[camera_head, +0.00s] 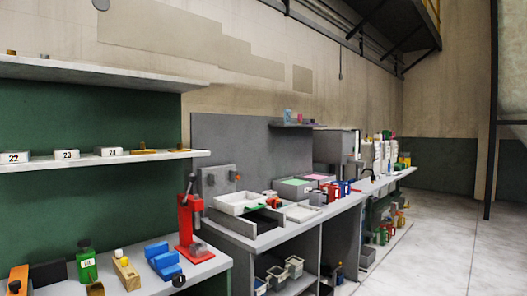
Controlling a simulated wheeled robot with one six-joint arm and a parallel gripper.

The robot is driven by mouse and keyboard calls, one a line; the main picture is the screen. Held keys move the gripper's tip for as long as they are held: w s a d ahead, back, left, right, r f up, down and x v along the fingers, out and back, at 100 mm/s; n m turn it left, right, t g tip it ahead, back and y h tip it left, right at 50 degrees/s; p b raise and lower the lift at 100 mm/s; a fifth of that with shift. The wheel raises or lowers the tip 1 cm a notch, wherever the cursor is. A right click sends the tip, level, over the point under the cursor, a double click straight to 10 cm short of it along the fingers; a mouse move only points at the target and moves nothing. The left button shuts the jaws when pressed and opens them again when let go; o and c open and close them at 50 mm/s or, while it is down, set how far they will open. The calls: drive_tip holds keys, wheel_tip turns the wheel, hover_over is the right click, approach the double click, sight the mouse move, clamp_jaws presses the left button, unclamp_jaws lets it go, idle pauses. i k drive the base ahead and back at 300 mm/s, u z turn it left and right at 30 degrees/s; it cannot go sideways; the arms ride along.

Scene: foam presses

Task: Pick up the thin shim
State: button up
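I cannot make out a thin shim in the head view; anything that thin is too small or hidden among the bench items. My gripper is not in this view. A red hand press (190,222) stands upright on the near bench at the left. On the grey bench further back, a white tray (229,209) holds a green item and other small things that I cannot tell apart.
A grey bench (277,235) runs back to the right, with bins (276,277) underneath. Open concrete floor (450,245) lies at the right.

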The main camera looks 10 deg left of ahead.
sight(179, 146)
drive_tip(key=z, duration=0.5)
drive_tip(key=i, duration=1.8)
drive_tip(key=u, duration=0.55)
drive_tip(key=i, duration=0.65)
drive_tip(key=u, duration=0.65)
